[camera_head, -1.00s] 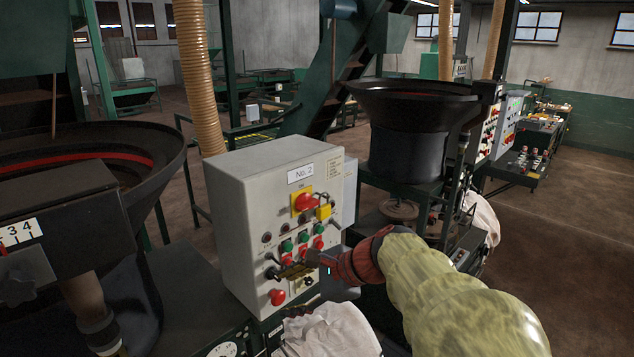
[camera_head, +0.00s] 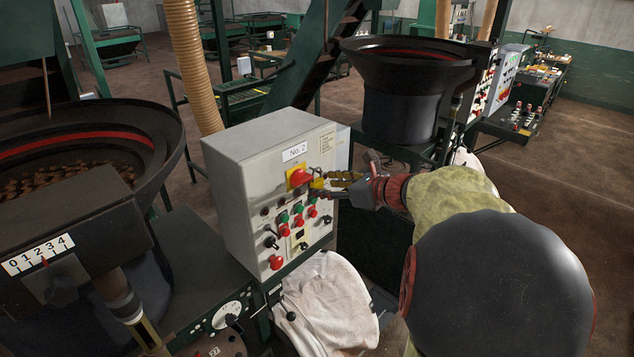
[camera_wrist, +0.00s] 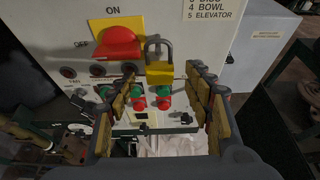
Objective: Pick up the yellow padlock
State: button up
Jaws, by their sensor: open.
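The yellow padlock (camera_wrist: 159,72) hangs by its dark shackle beside the red switch handle (camera_wrist: 118,42) on the control box, in the wrist view. In the head view the padlock (camera_head: 317,183) is small and partly hidden by my fingertips. My gripper (camera_head: 330,184) is at the front of the box, reaching in from the right. In the wrist view my gripper (camera_wrist: 164,92) is open, its padded fingers left and right, with the padlock in line with the gap near the fingertips. I cannot tell whether a finger touches it.
The grey control box (camera_head: 240,165) carries several green and red buttons (camera_wrist: 137,97) just below the padlock. A white sack (camera_head: 330,305) hangs below the box. Dark bowls stand at left (camera_head: 150,150) and behind (camera_head: 400,105).

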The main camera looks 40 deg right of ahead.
aim_at(317, 179)
jog(key=x, duration=0.2)
jog(key=shift+w+f, duration=0.15)
jog(key=shift+w, duration=0.1)
jog(key=shift+s, duration=0.1)
jog(key=c, duration=0.3)
jog(key=c, duration=1)
